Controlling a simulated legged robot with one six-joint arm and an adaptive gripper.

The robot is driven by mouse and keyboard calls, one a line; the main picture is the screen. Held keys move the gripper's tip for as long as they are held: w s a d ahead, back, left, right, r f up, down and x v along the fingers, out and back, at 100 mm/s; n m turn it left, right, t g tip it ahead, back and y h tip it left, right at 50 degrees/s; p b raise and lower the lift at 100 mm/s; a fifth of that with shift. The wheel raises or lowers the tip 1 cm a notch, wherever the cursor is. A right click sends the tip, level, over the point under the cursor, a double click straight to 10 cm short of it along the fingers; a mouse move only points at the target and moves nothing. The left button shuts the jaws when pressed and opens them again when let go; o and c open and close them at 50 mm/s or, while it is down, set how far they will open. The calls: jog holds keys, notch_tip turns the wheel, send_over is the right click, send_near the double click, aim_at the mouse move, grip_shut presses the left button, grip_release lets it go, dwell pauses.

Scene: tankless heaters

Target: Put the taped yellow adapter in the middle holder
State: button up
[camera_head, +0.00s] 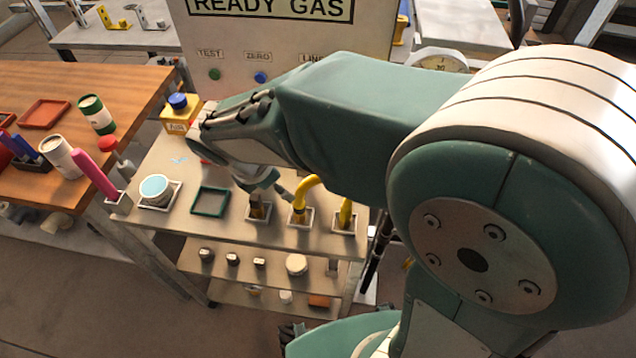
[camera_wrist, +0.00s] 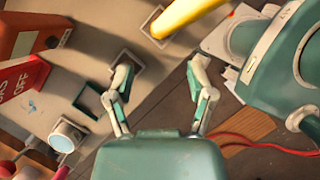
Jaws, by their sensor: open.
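A row of three square holders stands along the trolley's front right. The middle holder (camera_head: 300,224) has a curved yellow adapter (camera_head: 304,193) upright in it. The right holder (camera_head: 345,229) has another yellow piece (camera_head: 346,212) in it. The left holder (camera_head: 258,221) shows something dark and brownish inside, unclear. I cannot make out tape on either yellow piece. My gripper (camera_head: 268,188) is low over the holders, left of the curved piece. In the wrist view my gripper (camera_wrist: 160,68) is open and empty, with one yellow piece (camera_wrist: 187,14) beyond its fingertips.
The gas panel (camera_head: 270,50) rises behind. A wooden table (camera_head: 90,85) is at left.

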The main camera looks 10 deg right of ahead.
jog(key=s+d+r+m+t+y, duration=0.1)
jog(key=s+d+r+m, duration=0.4)
jog(key=m, duration=0.6)
jog(key=s+d+r+m+t+y, duration=0.2)
jog(key=s+d+m, duration=0.4)
jog(key=d+m, duration=0.3)
notch_tip(320, 180, up, 3)
jog(key=m+y, duration=0.1)
jog(key=m, duration=0.2)
jog(key=shift+t, duration=0.3)
jog(key=shift+d+f, duration=0.1)
jog(key=shift+d, duration=0.05)
jog(key=shift+c, duration=0.2)
